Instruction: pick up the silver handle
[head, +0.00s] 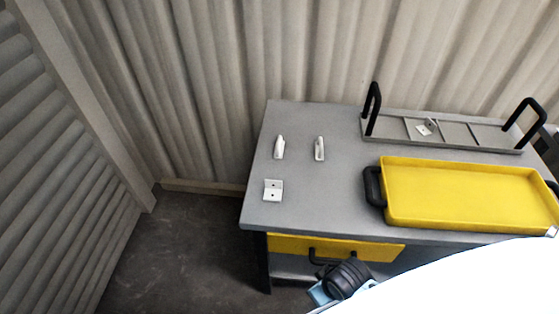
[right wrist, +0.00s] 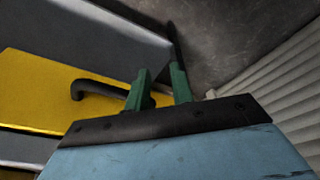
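Two small silver-white upright pieces, likely handles, stand on the grey tabletop: a left one (head: 279,147) and a right one (head: 319,149). I cannot tell which of them is the silver handle. My right gripper (right wrist: 160,86) shows in the right wrist view with two green fingers apart and nothing seen between them. It is by the yellow drawer front, below the tabletop and away from the silver pieces. In the head view a dark and light-blue part of my arm shows near the drawer; its fingers cannot be made out. My left gripper is not in view.
A yellow tray (head: 470,224) with black handles and a grey divided rack (head: 480,146) holding a small bracket (head: 426,128) fill the right. The yellow drawer (right wrist: 45,92) has a black handle (right wrist: 94,88) beside my right fingers.

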